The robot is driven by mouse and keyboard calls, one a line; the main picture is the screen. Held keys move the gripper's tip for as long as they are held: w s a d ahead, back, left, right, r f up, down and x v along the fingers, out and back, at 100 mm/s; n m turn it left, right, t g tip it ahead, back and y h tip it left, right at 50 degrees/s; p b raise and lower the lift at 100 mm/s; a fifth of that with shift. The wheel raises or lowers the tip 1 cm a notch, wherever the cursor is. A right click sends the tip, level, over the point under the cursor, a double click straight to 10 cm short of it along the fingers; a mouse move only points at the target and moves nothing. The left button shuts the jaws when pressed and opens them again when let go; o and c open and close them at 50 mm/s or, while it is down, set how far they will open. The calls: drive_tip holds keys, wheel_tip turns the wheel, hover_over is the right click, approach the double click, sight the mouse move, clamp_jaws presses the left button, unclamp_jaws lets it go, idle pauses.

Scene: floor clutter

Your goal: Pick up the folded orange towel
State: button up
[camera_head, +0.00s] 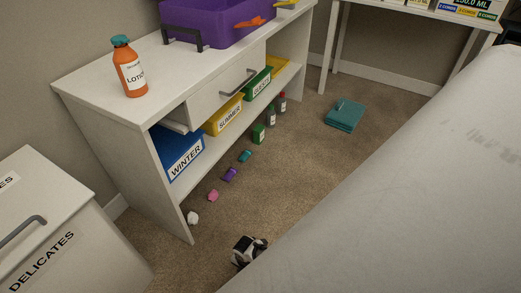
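I see no folded orange towel for certain. A folded teal cloth-like item (345,114) lies flat on the carpet, with a small grey thing on top. A small orange item (249,22) shows against the front of a purple bin (206,22) on the white shelf unit; I cannot tell what it is. A black and white part, which looks like my gripper (247,251), shows low in the middle, partly hidden behind a large pale surface. Its fingers cannot be made out. It is well apart from the teal item.
The white shelf unit (185,75) carries an orange lotion bottle (130,70) and labelled bins. Several small items, including a pink one (212,195), lie along its base. A hamper (45,235) stands left. A white table (400,8) stands behind. Carpet in the middle is clear.

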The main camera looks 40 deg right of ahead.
drive_tip(key=shift+f, duration=0.35)
drive_tip(key=shift+c, duration=0.5)
clamp_jaws()
